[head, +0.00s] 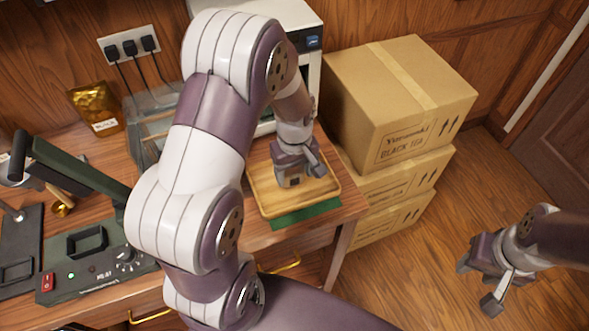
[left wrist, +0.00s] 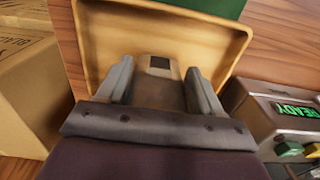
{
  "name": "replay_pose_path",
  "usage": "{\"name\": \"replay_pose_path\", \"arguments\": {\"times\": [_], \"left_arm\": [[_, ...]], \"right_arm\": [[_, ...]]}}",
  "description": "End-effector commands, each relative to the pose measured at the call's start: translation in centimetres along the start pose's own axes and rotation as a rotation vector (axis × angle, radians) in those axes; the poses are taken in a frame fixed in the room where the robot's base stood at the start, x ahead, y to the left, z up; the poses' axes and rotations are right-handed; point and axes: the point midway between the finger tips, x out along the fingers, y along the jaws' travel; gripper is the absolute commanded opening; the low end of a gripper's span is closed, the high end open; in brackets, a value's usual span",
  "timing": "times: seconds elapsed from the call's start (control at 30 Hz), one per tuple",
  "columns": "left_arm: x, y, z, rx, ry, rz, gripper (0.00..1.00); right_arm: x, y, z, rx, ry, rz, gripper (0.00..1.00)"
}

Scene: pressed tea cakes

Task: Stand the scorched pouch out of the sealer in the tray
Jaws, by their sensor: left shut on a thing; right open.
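My left gripper (head: 299,172) is over the wooden tray (head: 268,207) at the right end of the bench. In the left wrist view my left gripper (left wrist: 160,85) is shut on a brownish pouch (left wrist: 155,95) with a small dark square near its end. The pouch is within the outline of the tray (left wrist: 228,70); I cannot tell if it touches the tray floor. The dark green sealer (head: 100,262) stands on the left of the bench with its arm raised, and no pouch shows in it. My right gripper (head: 483,275) is open and empty over the floor, at right.
A green mat (head: 305,215) lies under the tray. Stacked tea cartons (head: 400,100) stand close to the right. A white appliance (head: 311,70) is behind the tray. A gold pouch (head: 97,108) and a clear case (head: 148,125) stand at back left. A READY display (left wrist: 296,109) shows in the wrist view.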

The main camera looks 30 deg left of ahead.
Motion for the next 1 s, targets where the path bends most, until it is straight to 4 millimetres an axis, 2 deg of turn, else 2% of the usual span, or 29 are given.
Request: {"name": "replay_pose_path", "arguments": {"times": [0.13,0.17,0.2,0.23,0.47,0.6,0.67,0.9,1.0], "left_arm": [[0.4,0.0,0.0,0.000,0.000,0.000,0.37],[0.4,0.0,0.0,0.000,0.000,0.000,0.72],[0.3,0.0,0.0,0.000,0.000,0.000,0.85],[0.3,0.0,0.0,0.000,0.000,0.000,0.91],[0.3,0.0,0.0,0.000,0.000,0.000,0.91],[-0.7,0.1,-0.1,0.000,0.002,0.002,0.91],[-1.9,0.1,-0.1,0.000,0.004,0.003,0.91],[-8.4,0.1,-0.1,0.000,0.005,0.005,0.91],[-10.4,0.1,-0.1,0.000,0.003,0.003,0.91]], "right_arm": [[0.2,0.0,0.0,0.000,0.000,0.000,0.43],[0.2,0.0,0.0,0.000,0.000,0.000,0.43],[0.2,0.0,0.0,0.000,0.000,0.000,0.43],[0.2,0.0,0.0,0.000,0.000,0.000,0.43],[0.2,0.0,0.0,0.000,0.000,0.000,0.43],[0.0,0.0,0.0,0.000,0.000,0.000,0.43],[0.0,0.0,0.0,0.000,0.000,0.000,0.43],[0.0,0.0,0.0,0.000,0.000,0.000,0.43],[0.0,0.0,0.0,0.000,0.000,0.000,0.43]]}}
